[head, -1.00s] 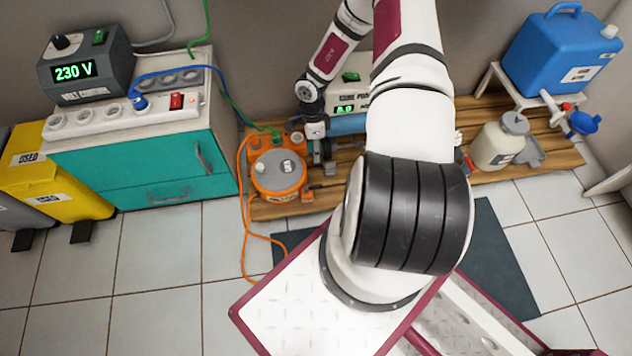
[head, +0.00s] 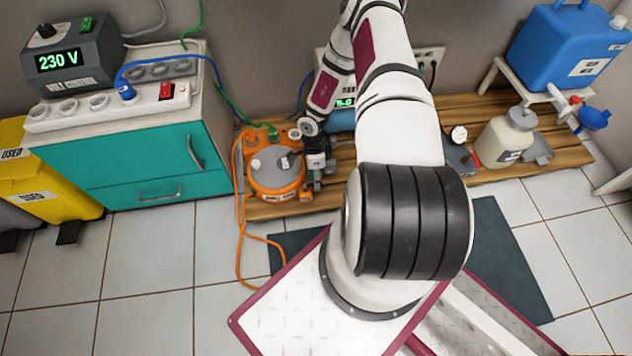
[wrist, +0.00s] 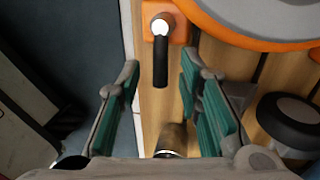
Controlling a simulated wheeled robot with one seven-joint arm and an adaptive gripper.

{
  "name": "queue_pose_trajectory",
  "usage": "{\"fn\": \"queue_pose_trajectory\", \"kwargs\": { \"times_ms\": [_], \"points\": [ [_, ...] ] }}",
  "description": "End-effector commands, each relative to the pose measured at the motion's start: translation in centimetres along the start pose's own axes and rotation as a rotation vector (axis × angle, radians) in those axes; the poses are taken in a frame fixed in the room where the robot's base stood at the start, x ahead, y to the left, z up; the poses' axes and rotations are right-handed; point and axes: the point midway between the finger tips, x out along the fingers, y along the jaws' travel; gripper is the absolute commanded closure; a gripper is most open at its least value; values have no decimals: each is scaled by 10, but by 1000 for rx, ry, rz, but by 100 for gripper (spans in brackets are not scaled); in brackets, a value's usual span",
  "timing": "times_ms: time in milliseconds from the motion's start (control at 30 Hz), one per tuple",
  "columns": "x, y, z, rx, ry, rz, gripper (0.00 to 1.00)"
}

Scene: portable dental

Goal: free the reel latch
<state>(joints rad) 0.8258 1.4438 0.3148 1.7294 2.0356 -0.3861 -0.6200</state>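The orange cable reel (head: 262,180) with a grey round top stands on the wooden slatted board at centre left in the head view. Its orange rim shows at the top right of the wrist view (wrist: 218,32). The reel latch (wrist: 161,62) is a black lever with a bright pale end, on a small orange block beside the reel. My gripper (wrist: 161,88) is open, with one teal-padded finger on each side of the lever's line. The lever reaches toward the gap, and I see no finger touching it. In the head view my gripper (head: 314,176) is beside the reel's right side, covering the latch area.
A teal cabinet (head: 157,163) with a power strip (head: 112,101) stands left. An orange cable (head: 240,225) loops onto the floor. A cream bottle (head: 505,140) and a blue canister (head: 570,50) are on the right. A dark round object (wrist: 290,122) lies near the right finger.

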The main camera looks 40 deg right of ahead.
Motion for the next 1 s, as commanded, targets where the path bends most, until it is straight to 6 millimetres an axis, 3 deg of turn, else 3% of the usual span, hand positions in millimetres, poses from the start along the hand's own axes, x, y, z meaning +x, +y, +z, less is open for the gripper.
{"fn": "queue_pose_trajectory", "kwargs": {
  "times_ms": [367, 500, 1000],
  "points": [
    [5, 0, 0, 0, 0, -1, 67],
    [5, 0, 0, 0, 0, -1, 99],
    [4, 3, 0, 63, -14, 0, 100]
  ]
}}
